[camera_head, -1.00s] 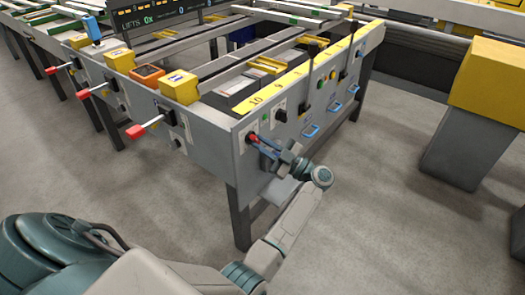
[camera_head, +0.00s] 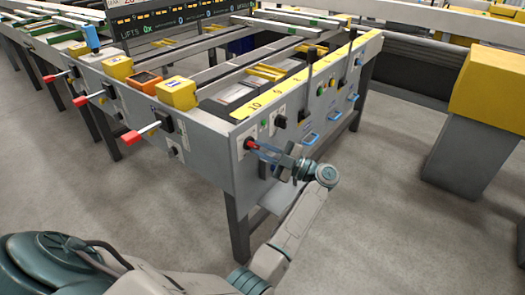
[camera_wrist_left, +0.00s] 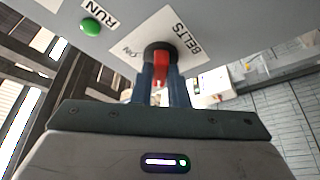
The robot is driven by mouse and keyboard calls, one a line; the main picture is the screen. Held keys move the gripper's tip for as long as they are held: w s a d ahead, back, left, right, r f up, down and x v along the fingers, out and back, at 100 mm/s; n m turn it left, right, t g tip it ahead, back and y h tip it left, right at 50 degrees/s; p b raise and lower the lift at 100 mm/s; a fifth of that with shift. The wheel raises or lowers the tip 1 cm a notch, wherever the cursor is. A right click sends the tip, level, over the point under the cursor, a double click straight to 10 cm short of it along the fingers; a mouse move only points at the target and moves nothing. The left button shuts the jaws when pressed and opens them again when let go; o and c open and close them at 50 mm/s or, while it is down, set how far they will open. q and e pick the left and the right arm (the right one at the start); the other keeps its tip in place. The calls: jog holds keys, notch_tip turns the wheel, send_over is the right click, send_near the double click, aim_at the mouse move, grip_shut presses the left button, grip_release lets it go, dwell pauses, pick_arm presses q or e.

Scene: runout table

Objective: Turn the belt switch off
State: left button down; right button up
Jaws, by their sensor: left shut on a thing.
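The belt switch (camera_head: 249,144) is a red handle on the grey end panel of the runout table (camera_head: 205,150). In the left wrist view the red handle (camera_wrist_left: 160,67) sits on a dark round base, on a white plate marked BELTS and ON. The handle points down in that view, not straight at the ON mark. My left gripper (camera_head: 259,149) reaches the panel from the right. My right gripper is not in view.
A green RUN button (camera_wrist_left: 91,27) is beside the switch plate. Several red-tipped levers (camera_head: 131,137) stick out from the left side of the table. Blue handles (camera_head: 309,139) and black levers line the panel to the right. The floor in front is clear.

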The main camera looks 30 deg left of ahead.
pick_arm(q)
jog(key=c, duration=1.4)
grip_release()
jog(key=shift+c, duration=0.2)
